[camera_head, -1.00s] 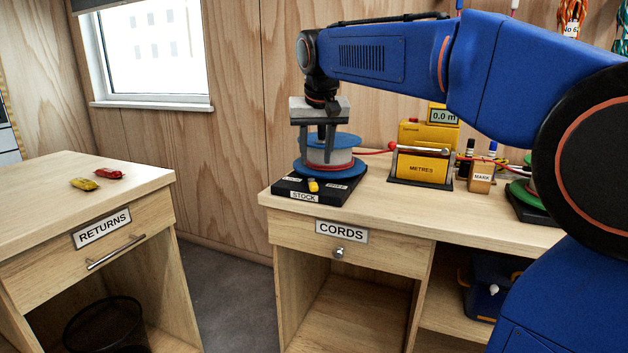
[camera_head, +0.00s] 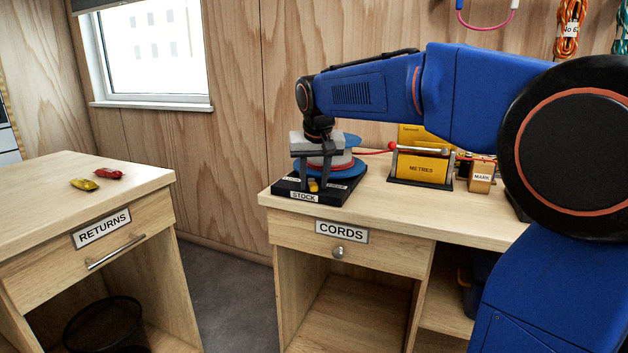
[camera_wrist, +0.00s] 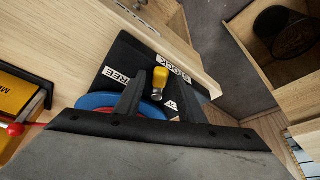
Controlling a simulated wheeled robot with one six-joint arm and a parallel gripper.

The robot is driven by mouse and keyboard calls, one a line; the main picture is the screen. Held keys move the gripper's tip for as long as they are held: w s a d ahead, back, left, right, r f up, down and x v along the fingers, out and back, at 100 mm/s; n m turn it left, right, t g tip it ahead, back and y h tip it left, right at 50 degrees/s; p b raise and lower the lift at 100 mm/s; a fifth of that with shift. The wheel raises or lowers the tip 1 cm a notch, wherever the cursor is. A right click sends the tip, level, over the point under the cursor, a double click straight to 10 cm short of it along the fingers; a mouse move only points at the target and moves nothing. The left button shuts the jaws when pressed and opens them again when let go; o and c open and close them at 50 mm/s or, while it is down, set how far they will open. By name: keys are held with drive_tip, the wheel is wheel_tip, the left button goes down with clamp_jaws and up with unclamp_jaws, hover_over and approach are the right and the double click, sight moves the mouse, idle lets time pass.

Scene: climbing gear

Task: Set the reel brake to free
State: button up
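The stock reel (camera_head: 322,162), blue flanges with a pale and red band, sits on a black base (camera_head: 345,192) marked STOCK. The brake lever's yellow knob (camera_head: 313,186) is at the base's front; it also shows in the wrist view (camera_wrist: 160,78). In the wrist view the FREE label (camera_wrist: 115,78) lies left of the knob, and another, partly hidden label (camera_wrist: 172,105) lies to its right. The knob points between them, toward the STOCK label (camera_wrist: 172,62). My gripper (camera_head: 313,187) is open, pointing down, with one finger on each side of the lever. I cannot tell whether either finger touches it.
A yellow METRES counter (camera_head: 422,168) in a stand and a MARK pen block (camera_head: 481,177) stand right of the reel; a red-tipped cord runs toward the counter. The RETURNS desk (camera_head: 60,205) is left, across a floor gap. The bench front is clear.

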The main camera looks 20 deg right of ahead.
clamp_jaws()
drive_tip(key=shift+d+n+y, duration=0.3)
drive_tip(key=shift+d+n, duration=0.1)
drive_tip(key=shift+n, duration=0.35)
drive_tip(key=shift+d+n+y, duration=0.3)
drive_tip(key=shift+d+n, duration=0.05)
drive_tip(key=shift+n, duration=0.4)
drive_tip(key=shift+o, duration=1.1)
unclamp_jaws()
drive_tip(key=v, duration=1.7)
drive_tip(key=shift+r, duration=0.25)
drive_tip(key=shift+s, duration=0.1)
